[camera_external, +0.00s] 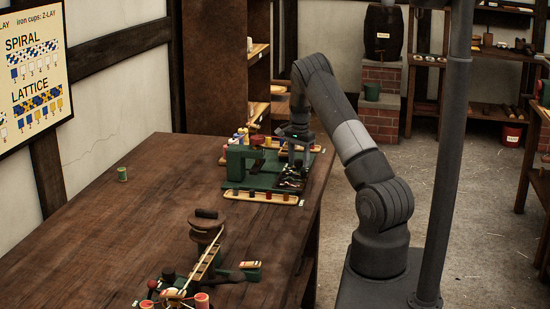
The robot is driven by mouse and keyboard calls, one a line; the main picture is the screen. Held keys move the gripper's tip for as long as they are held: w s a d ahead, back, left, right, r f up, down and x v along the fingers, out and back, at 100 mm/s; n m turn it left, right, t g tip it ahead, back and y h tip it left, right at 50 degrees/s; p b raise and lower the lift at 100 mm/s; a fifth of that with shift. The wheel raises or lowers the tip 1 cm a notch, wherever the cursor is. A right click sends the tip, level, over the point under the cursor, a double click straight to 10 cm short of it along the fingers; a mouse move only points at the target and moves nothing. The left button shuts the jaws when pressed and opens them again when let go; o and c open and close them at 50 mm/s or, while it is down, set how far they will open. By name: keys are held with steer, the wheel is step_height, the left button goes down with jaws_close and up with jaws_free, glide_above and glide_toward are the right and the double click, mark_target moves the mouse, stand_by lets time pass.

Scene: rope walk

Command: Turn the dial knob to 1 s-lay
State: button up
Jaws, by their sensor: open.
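My gripper (295,138) is at the end of the arm, over the right part of the green machine (236,160) on the far end of the workbench. It points down and is open; its fingers are small and dark here. Just below it is the machine's dark part with pale bits (290,179). I cannot make out the dial knob or its marks; it may be hidden by the gripper or too small to tell. I cannot tell whether the fingers touch anything.
A green spool (122,174) stands alone at the left. A wooden device (206,250) takes up the bench's near end. The bench (150,220) is clear between them. A dark cabinet (212,70) stands behind.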

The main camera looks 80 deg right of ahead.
steer(key=c, duration=1)
steer(key=shift+o, duration=0.2)
steer(key=shift+n, duration=0.4)
steer(key=n, duration=0.3)
steer(key=shift+n, duration=2)
steer(key=o, duration=1)
steer(key=shift+c, duration=0.2)
